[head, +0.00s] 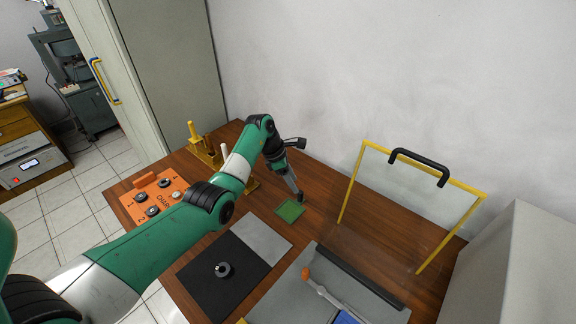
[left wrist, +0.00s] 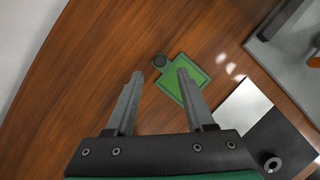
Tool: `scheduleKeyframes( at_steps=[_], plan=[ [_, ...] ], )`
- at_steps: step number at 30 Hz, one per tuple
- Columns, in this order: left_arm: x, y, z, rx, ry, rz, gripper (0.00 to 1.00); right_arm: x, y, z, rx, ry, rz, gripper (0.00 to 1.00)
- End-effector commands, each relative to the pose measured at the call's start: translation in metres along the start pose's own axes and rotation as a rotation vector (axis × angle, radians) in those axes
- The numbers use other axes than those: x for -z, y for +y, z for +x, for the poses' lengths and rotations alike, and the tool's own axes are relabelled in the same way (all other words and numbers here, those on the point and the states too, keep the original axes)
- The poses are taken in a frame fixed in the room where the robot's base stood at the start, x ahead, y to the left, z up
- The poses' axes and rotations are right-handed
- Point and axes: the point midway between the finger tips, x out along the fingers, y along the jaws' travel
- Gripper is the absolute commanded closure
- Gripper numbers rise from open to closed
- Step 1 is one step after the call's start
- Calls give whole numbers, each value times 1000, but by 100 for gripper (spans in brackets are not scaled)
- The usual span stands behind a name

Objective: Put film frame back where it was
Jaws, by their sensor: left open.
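The film frame, which I take to be the small green square with a lighter green border (head: 289,211), lies flat on the brown table. In the left wrist view the film frame (left wrist: 180,84) has a dark round knob (left wrist: 159,61) on a tab at one corner. My left gripper (head: 298,197) points down beside the frame's knob end. In the left wrist view the left gripper (left wrist: 157,85) is open and empty, and its right finger overlaps part of the green square. Its height above the table is hard to tell. My right gripper is not in view.
Black and light grey plates (head: 264,238) lie nearer, with a round dark piece (head: 223,269) on the black one. A yellow-edged clear panel (head: 363,180) with a black handle stands right. An orange board (head: 157,198) and yellow stand (head: 201,146) are left. Table behind the frame is bare.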

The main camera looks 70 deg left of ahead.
Motion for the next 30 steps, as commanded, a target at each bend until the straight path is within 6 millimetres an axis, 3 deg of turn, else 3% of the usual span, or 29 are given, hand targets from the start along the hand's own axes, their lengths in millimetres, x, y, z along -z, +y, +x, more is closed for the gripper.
scheduleKeyframes(
  at_steps=[1,7,20,23,26,27,29,30],
  plan=[
    [-2,1,-18,-3,-2,0,46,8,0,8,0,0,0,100],
    [-1,0,-47,0,-1,1,46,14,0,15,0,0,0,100],
    [-5,0,-52,-5,-15,5,46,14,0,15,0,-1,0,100],
    [-41,0,-56,-42,-127,30,46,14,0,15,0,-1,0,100],
    [-119,-9,-76,-99,-381,70,46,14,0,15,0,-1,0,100],
    [-158,-19,-92,-113,-518,84,46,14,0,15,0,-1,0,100],
    [-215,-40,-127,-115,-746,95,46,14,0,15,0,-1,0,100],
    [-249,-59,-156,-97,-904,94,46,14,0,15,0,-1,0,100]
  ],
)
